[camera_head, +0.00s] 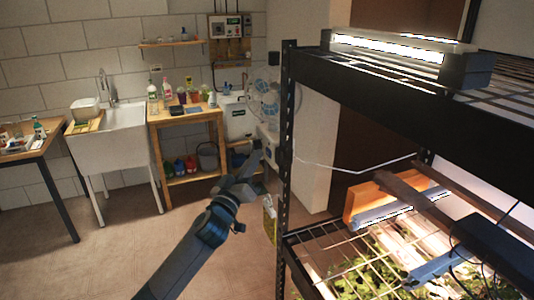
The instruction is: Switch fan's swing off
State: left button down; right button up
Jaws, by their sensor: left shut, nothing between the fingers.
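A pale fan (269,104) with bluish round parts shows just left of the black rack post, partly cut off by it. Its switches are too small to make out, so I cannot tell how the swing control is set. My left gripper (255,160) reaches up from the bottom of the view and is shut and empty. Its tips show just below the fan in the picture, beside the rack post; I cannot tell whether they touch anything. My right gripper is not in view.
The black seedling rack (287,180) fills the right side, with lit lamps (390,47) and seedlings (370,275) on its lower shelf. A wooden bench (186,115) with bottles, a sink (112,140) and a table (40,147) stand behind. The floor at left is clear.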

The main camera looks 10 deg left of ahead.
pick_arm(q)
jog(key=s+a+p, duration=0.1)
jog(key=s+a, duration=0.2)
jog(key=a, duration=0.2)
jog(key=shift+s, duration=0.2)
dwell(0.5)
dwell(1.1)
